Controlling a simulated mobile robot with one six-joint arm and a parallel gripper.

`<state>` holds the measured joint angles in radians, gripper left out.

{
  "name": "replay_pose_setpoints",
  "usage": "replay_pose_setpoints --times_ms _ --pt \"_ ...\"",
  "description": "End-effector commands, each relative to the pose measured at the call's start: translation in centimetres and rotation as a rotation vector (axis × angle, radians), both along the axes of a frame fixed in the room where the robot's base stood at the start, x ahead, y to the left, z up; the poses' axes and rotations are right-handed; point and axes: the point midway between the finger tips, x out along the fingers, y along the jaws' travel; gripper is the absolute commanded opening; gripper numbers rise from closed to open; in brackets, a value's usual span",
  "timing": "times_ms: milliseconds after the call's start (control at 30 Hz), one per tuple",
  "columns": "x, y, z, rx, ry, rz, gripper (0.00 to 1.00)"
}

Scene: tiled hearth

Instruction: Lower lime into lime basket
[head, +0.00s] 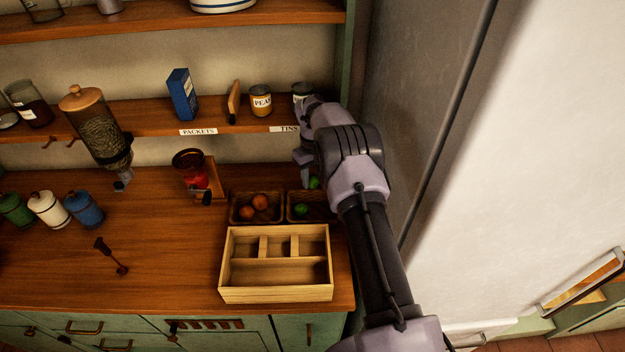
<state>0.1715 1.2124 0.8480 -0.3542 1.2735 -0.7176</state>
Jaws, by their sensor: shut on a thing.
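A green lime (314,182) shows at the end of my gripper (309,177), above the back of a small dark basket. My gripper points down and is shut on this lime; the arm hides part of the gripper. The lime basket (326,220) stands at the right of the counter, partly behind my arm. Another green lime (300,209) lies inside it on the left. The held lime looks close over the basket, but the exact gap cannot be told.
A basket of orange fruit (235,218) adjoins on the left. A divided wooden tray (275,294) stands in front. A red grinder (190,175) stands behind left. The shelf with tins (260,100) is above, and a tall grey panel (408,120) is close on the right.

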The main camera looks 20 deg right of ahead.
Motion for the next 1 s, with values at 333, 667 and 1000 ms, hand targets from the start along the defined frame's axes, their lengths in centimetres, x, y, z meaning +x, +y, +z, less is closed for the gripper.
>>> replay_pose_setpoints --times_ms 333,667,1000 --pt "0.0 0.0 0.0 0.0 -0.001 0.0 0.0" --pt "0.0 0.0 -1.1 0.0 0.0 0.0 0.0" --pt "0.0 0.0 -3.5 0.0 0.0 0.001 0.0"
